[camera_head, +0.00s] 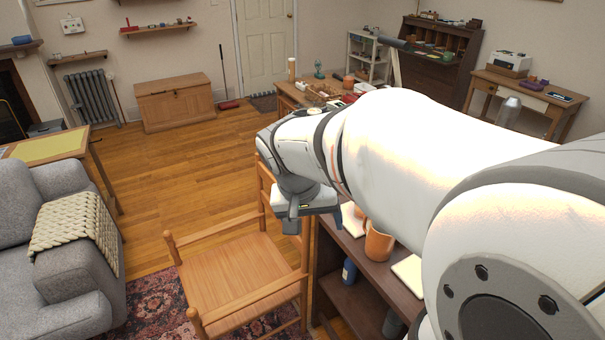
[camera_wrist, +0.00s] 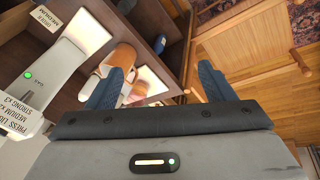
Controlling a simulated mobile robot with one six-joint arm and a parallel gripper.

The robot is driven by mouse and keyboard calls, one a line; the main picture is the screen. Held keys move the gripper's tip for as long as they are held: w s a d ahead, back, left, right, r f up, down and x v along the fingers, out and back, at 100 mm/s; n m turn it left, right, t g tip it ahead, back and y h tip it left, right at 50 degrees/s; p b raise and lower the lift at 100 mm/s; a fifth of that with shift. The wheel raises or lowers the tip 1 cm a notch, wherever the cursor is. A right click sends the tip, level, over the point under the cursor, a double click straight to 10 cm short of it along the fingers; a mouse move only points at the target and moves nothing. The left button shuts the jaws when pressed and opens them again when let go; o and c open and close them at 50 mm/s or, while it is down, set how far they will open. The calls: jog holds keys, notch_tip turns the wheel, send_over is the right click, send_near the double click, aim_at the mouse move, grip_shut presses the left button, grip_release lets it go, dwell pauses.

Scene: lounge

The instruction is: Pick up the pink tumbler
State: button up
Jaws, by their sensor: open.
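My gripper (camera_wrist: 161,72) is open, with its two blue-grey fingers apart and nothing gripped between them. In the head view my gripper (camera_head: 292,224) hangs beside the dark shelf unit, near the wooden chair; its fingers are mostly hidden there. A small pinkish thing (camera_wrist: 139,90) shows just beside the left finger in the wrist view, partly covered; it may be the pink tumbler, but I cannot tell. No pink tumbler is clear in the head view, where my arm hides part of the shelf unit.
An orange-brown mug (camera_head: 378,243) stands on the dark shelf unit (camera_head: 345,262); it also shows in the wrist view (camera_wrist: 123,58). A blue bottle (camera_head: 349,271) is on the lower shelf. A wooden armchair (camera_head: 240,268) stands close to the left. Open floor lies beyond the chair.

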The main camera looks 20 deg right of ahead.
jog(key=shift+o, duration=0.7)
jog(key=w+d+f+m+g+h+b, duration=0.2)
jog(key=w+d+f+m+h+b, duration=0.2)
jog(key=w+d+f+m, duration=0.2)
jog(key=w+d+f, duration=0.2)
jog(key=w+d, duration=0.2)
jog(key=shift+w+d+f+m+g+b, duration=0.3)
jog(key=shift+w+d+f+m, duration=0.1)
jog(key=w+d+f+m+h+b, duration=0.1)
jog(key=w+d+f+m+h, duration=0.1)
jog(key=w+d+f, duration=0.1)
jog(key=w+d+f+m+h+b, duration=0.2)
jog(key=w+d+f, duration=0.2)
jog(key=f, duration=0.1)
jog(key=w+d+f+m+g+h+b, duration=0.1)
jog(key=w+d+f+m, duration=0.2)
jog(key=w+d+f, duration=0.1)
jog(key=shift+w+d+f+h+b, duration=0.1)
jog(key=shift+d+f+h+b, duration=0.15)
jog(key=shift+h+b, duration=0.15)
jog(key=shift+d+f, duration=0.1)
jog(key=shift+d, duration=0.25)
jog(key=p+x, duration=0.2)
jog(key=x, duration=0.5)
jog(key=shift+d, duration=0.1)
jog(key=c, duration=1.2)
